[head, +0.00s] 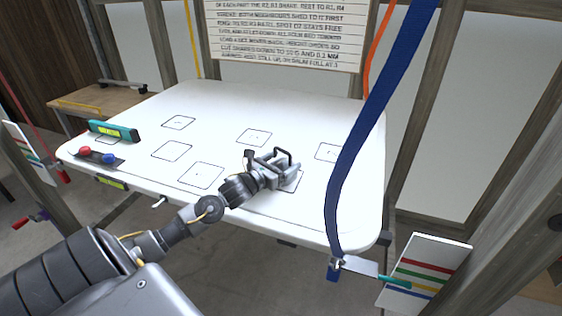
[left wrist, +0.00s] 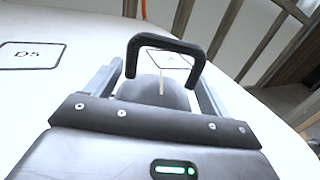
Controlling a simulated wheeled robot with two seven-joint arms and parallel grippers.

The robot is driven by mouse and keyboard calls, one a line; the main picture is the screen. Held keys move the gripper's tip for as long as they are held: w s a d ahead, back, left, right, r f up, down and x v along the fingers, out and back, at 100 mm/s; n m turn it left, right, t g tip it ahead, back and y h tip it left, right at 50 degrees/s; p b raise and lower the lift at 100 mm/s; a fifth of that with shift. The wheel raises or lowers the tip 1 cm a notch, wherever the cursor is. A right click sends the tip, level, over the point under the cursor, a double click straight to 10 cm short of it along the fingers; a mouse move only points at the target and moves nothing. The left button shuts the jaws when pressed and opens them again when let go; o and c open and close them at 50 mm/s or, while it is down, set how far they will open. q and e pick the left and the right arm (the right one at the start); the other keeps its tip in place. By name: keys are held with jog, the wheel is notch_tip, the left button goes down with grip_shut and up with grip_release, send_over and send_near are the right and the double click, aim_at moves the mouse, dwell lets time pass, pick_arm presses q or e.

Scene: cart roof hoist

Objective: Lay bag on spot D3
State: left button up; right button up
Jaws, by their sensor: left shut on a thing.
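My left gripper (head: 277,168) is shut on the bag over the right half of the white table (head: 230,112). In the left wrist view the bag shows a dark grey rounded body (left wrist: 155,92) between the fingers and a black handle loop (left wrist: 165,43) rising above it. I cannot tell whether the bag touches the table. A square spot (head: 292,181) is partly hidden by the gripper. The left wrist view shows a spot marked D5 (left wrist: 30,55) at left. Other labels, including D3, are too small or hidden to read. My right gripper is not in view.
Other outlined spots, such as one behind (head: 253,138) and one at right (head: 328,152), lie bare. A blue strap (head: 362,125) hangs before the table's right side.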

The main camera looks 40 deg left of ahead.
pick_arm(q)
jog(key=o, duration=1.5)
jog(key=shift+r, duration=0.1)
jog(key=shift+s, duration=0.25)
jog(key=s+b, duration=0.1)
jog(key=s, duration=0.5)
jog(key=s+b, duration=0.1)
jog(key=s, duration=0.3)
jog(key=shift+a+b, duration=0.25)
jog(key=shift+b, duration=0.1)
jog(key=shift+s+a, duration=0.1)
jog(key=shift+s, duration=0.65)
